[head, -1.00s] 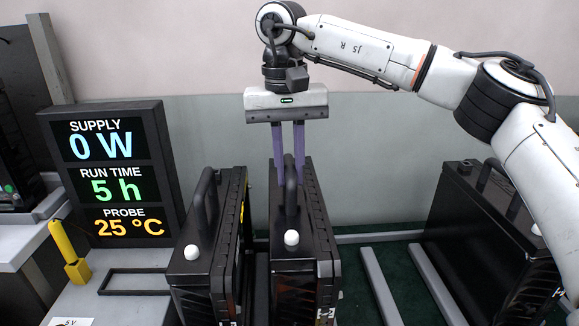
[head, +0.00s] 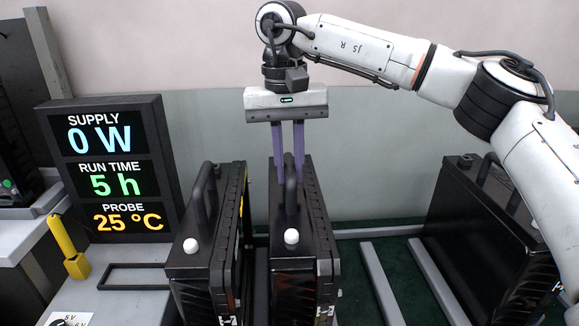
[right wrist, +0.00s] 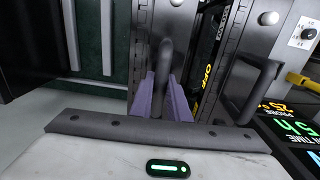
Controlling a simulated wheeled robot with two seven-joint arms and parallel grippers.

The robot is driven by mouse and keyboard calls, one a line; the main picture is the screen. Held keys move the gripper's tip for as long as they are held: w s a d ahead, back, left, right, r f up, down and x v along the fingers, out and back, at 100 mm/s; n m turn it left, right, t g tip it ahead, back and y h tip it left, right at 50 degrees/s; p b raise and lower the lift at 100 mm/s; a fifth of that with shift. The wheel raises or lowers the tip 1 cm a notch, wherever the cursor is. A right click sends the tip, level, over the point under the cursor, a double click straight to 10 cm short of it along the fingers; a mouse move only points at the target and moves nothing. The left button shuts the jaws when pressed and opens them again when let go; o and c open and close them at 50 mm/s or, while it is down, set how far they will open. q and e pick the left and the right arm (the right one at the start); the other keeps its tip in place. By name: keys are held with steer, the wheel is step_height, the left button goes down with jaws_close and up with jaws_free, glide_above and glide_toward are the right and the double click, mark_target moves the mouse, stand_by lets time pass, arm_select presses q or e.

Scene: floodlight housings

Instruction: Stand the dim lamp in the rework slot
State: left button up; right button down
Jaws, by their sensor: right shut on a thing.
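Three black lamp housings with carry handles show in the head view: a left one (head: 205,262), a middle one (head: 300,262) and one at the far right (head: 470,225). Which of them is the dim lamp I cannot tell. My right gripper (head: 290,165) points down over the middle housing, its purple fingers shut on that housing's handle. In the right wrist view the fingers (right wrist: 160,98) sit on both sides of the handle bar of this housing (right wrist: 150,45). The middle housing stands upright beside the left one. No label for the rework slot is readable. My left gripper is not in view.
A display (head: 112,168) reading 0 W, 5 h and 25 °C stands at the left. A yellow probe (head: 68,248) and a black frame (head: 135,278) are in front of it. Grey rails (head: 385,282) run over the green floor between the middle and far-right housings, with free room there.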

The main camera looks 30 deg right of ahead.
steer(key=shift+f, duration=0.25)
stand_by(1.5)
steer(key=c, duration=1.6)
jaws_free()
steer(key=shift+s, duration=0.1)
steer(key=shift+f, duration=0.5)
steer(key=r+p, duration=0.1)
steer(key=r, duration=1)
steer(key=shift+a, duration=0.2)
